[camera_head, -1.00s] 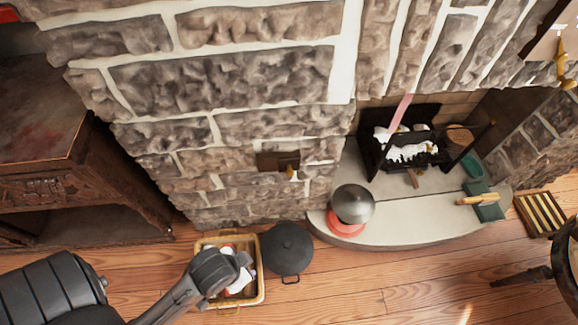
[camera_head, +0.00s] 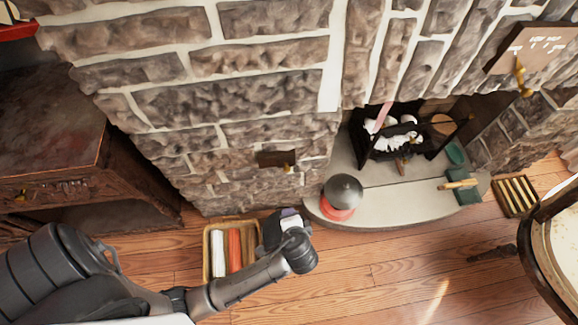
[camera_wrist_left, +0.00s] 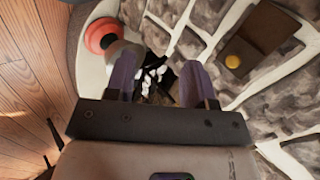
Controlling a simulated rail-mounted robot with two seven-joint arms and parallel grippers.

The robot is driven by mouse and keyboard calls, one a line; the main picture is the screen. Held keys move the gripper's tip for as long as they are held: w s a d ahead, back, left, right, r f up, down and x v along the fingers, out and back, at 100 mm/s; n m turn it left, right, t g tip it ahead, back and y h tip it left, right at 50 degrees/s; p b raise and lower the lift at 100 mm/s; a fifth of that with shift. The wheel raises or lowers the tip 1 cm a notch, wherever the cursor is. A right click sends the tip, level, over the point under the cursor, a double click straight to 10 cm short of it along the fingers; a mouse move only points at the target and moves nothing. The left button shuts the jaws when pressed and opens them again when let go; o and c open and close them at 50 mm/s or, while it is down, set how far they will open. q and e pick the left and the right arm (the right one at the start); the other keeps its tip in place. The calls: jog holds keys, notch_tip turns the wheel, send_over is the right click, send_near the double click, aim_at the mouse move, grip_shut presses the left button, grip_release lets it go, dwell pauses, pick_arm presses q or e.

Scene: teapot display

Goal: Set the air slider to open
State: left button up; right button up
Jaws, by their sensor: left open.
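A tan panel (camera_head: 538,46) with white markings and a brass handle (camera_head: 523,78) is on the stone wall at the upper right of the head view. A smaller dark plate (camera_head: 271,158) with a brass knob (camera_head: 287,168) is on the wall near the middle. I cannot tell for certain which is the air slider. In the left wrist view a brown plate (camera_wrist_left: 268,35) with a yellow knob (camera_wrist_left: 233,61) lies right of my fingers. My left gripper (camera_wrist_left: 158,80) is open and empty, apart from both fittings. In the head view my left gripper (camera_head: 285,222) is low, beside the hearth.
A grey kettle (camera_head: 345,188) on a red stand (camera_head: 338,213) is on the curved hearth (camera_head: 385,208). The fire grate (camera_head: 400,140) is behind it. A table (camera_head: 545,250) is at right. A carved cabinet (camera_head: 60,150) is at left.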

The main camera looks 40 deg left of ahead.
aim_at(287, 171)
pick_arm(q)
jog(key=shift+w+a+r+m+t+y+b, duration=0.45)
jog(key=shift+w+a+m+t+y+b, duration=1.05)
jog(key=shift+m, duration=1.75)
jog(key=shift+w+a+r+m+t+y+b, duration=0.45)
jog(key=shift+w+a+m+t+y, duration=0.35)
jog(key=shift+w+a+m, duration=1.9)
jog(key=shift+w+a+r+m+t+y+b, duration=0.4)
jog(key=shift+w+a+m+t+y+b, duration=0.75)
jog(key=shift+m, duration=2.7)
jog(key=shift+s+g, duration=0.15)
jog(key=shift+g, duration=0.1)
grip_shut()
